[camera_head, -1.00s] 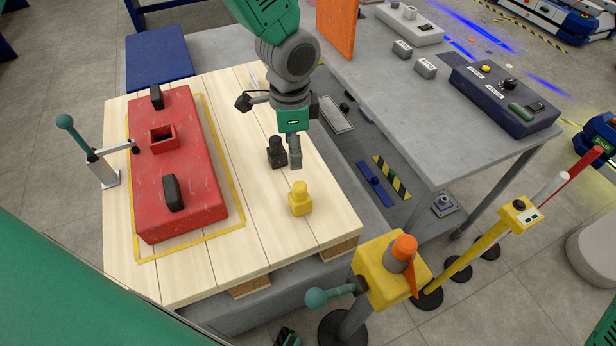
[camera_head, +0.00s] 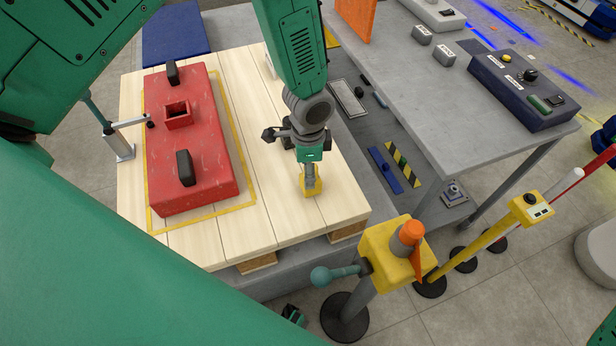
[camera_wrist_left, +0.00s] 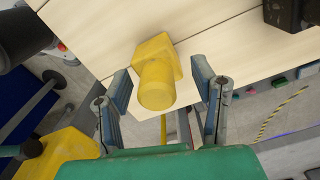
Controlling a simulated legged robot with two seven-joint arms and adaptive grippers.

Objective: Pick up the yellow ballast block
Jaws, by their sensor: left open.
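The yellow ballast block (camera_head: 311,191) stands on the pale wooden deck (camera_head: 275,225), near its front right edge. It has a square base and a round knob. In the left wrist view the block (camera_wrist_left: 157,72) lies between the two fingers of my left gripper (camera_wrist_left: 163,90), with a gap on each side. In the head view my left gripper (camera_head: 310,178) points down over the block and hides part of it. The gripper is open. My right gripper is not in view.
A red slab (camera_head: 195,150) with black handles and a square socket lies left on the deck. A yellow post box (camera_head: 385,250) with an orange top stands in front. A grey table (camera_head: 440,110) stands at right.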

